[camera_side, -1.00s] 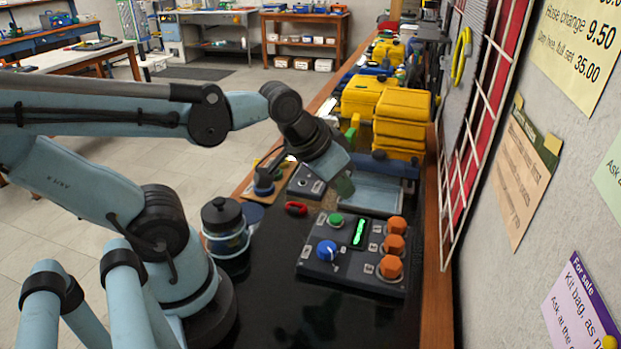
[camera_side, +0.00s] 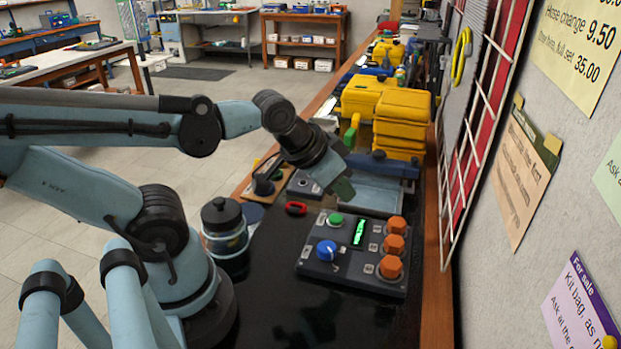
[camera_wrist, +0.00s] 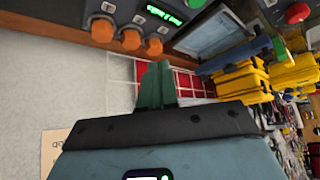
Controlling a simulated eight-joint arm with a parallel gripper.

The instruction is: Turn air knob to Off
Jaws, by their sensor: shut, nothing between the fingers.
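A dark control panel (camera_side: 325,275) lies on the black bench top in the side view. It has a blue knob (camera_side: 326,250) with a white pointer mark, a green button (camera_side: 336,220), a lit green display (camera_side: 359,232) and several orange knobs (camera_side: 390,267). I cannot read which knob is labelled air. In the wrist view the orange knobs (camera_wrist: 131,39) and the display (camera_wrist: 164,13) show at the top edge; the blue knob is not in that view. My gripper (camera_side: 345,190), with green fingers, is shut and empty above the area behind the panel, apart from the knobs. Its fingers (camera_wrist: 157,85) show in the wrist view.
A blue-grey tray (camera_side: 378,192) lies behind the panel. Yellow cases (camera_side: 402,115) are stacked farther back. A wire rack (camera_side: 470,140) and wall are at the right.

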